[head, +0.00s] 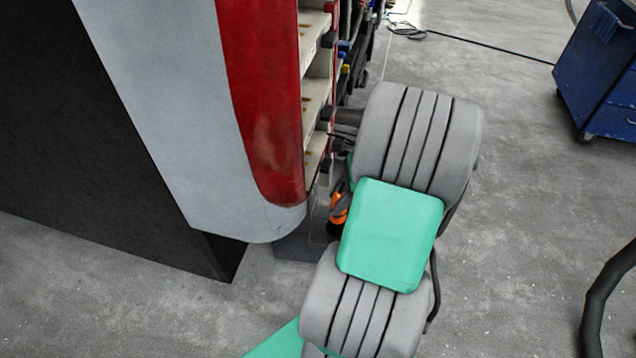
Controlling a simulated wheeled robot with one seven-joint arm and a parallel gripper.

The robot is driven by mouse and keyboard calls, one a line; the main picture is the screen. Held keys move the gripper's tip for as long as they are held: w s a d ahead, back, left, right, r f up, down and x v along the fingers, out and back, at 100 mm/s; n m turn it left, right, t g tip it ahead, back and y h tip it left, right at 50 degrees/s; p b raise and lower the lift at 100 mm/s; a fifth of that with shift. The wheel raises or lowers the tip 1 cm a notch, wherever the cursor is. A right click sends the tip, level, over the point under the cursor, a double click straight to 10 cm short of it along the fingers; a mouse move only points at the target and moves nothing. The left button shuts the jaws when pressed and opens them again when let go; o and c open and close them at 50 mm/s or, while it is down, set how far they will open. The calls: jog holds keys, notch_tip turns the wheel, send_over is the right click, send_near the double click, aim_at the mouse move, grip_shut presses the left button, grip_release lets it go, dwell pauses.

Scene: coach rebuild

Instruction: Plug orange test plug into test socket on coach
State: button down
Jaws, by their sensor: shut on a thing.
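The orange test plug (337,208) shows as a small orange patch with dark parts around it, just left of my arm's green link. My gripper (342,192) is mostly hidden behind my own arm. Only a dark sliver shows by the orange patch, and it is shut on the plug. The coach (262,110) stands at the left, with a red and light grey rounded end. The plug appears close to the right of the coach's lower corner in the picture. The gap between them cannot be judged. I cannot make out the test socket.
Open shelf-like bays (316,95) with dark fittings line the coach's right side. A blue wheeled cabinet (600,75) stands at the upper right. A black cable (480,42) lies across the floor behind. A thick dark hose (597,305) is at the lower right. The floor between is clear.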

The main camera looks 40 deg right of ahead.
jog(key=shift+w+d+f+m, duration=0.25)
jog(key=shift+d+m, duration=0.1)
jog(key=shift+m, duration=0.15)
jog(key=shift+s+f+b, duration=0.15)
jog(key=shift+f+b, duration=0.45)
jog(key=shift+b, duration=0.45)
notch_tip(320, 180, down, 4)
jog(key=b, duration=0.4)
jog(key=shift+r, duration=0.2)
jog(key=shift+r+p, duration=0.15)
jog(key=shift+p, duration=0.15)
jog(key=shift+f+p, duration=0.2)
jog(key=shift+p, duration=0.45)
jog(key=shift+f+b, duration=0.45)
jog(key=shift+f, duration=0.95)
dwell(0.5)
jog(key=shift+r+p, duration=0.2)
jog(key=shift+p, duration=0.3)
jog(key=shift+f, duration=0.1)
jog(key=shift+p, duration=1.05)
dwell(0.5)
